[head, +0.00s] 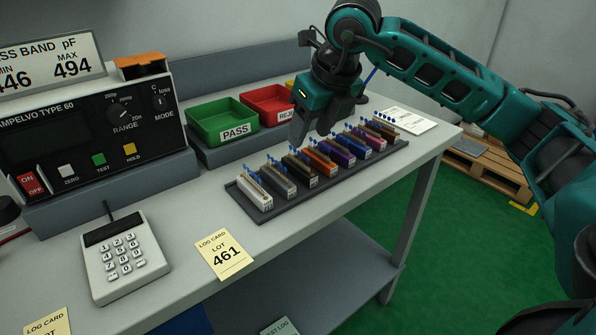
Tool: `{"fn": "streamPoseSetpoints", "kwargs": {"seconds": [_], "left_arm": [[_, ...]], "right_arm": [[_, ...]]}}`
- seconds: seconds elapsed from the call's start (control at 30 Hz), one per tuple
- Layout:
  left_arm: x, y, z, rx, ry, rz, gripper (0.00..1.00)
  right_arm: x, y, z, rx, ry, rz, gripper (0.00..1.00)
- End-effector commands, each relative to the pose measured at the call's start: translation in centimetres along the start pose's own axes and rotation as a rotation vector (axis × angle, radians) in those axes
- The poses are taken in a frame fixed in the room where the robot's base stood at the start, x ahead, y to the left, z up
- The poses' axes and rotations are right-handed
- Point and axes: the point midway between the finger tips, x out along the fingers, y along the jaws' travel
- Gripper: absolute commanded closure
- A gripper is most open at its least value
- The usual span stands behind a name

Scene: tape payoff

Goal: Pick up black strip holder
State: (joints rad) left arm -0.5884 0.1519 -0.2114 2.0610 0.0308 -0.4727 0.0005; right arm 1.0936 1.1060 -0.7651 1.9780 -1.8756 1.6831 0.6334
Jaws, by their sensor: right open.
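The black strip holder (301,170) is third from the left in a row on a dark tray (288,205). Blue-tipped parts stick up from it. My right gripper (312,128) points down above and behind the row, near the black and orange holders. It is open, with nothing visible between its fingers, and looks apart from the holders. The grey holder (279,181) stands left of the black one and the orange holder (321,162) right of it. My left gripper is not in view.
A white holder (254,194) ends the row at left; purple, blue, red and brown ones continue right. Green PASS (235,133) and red REJECT (283,119) bins stand behind. A test meter, keypad (124,258) and yellow log card (224,256) lie left. The bench edge runs close in front.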

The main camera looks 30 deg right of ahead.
Motion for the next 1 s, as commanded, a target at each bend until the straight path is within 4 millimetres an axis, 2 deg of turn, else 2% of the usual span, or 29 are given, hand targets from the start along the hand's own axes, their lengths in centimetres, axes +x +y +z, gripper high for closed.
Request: {"fn": "streamPoseSetpoints", "kwargs": {"seconds": [0.03,0.1,0.43,0.7,0.93,1.0], "left_arm": [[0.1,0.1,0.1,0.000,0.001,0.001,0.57],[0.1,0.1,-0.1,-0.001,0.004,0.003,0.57],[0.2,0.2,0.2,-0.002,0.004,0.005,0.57],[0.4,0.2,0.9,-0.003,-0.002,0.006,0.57],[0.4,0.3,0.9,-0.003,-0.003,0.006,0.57],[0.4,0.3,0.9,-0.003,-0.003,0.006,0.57]], "right_arm": [[1.2,0.0,-0.2,-0.001,0.004,0.000,0.47],[2.1,0.1,-0.1,-0.001,0.003,0.001,0.47],[4.5,0.5,-0.1,-0.004,0.001,0.004,0.47],[8.2,0.9,-0.2,-0.002,0.002,0.004,0.47],[8.4,0.9,-0.2,-0.003,0.000,0.003,0.47],[8.4,0.9,-0.2,-0.003,0.000,0.003,0.53]]}}
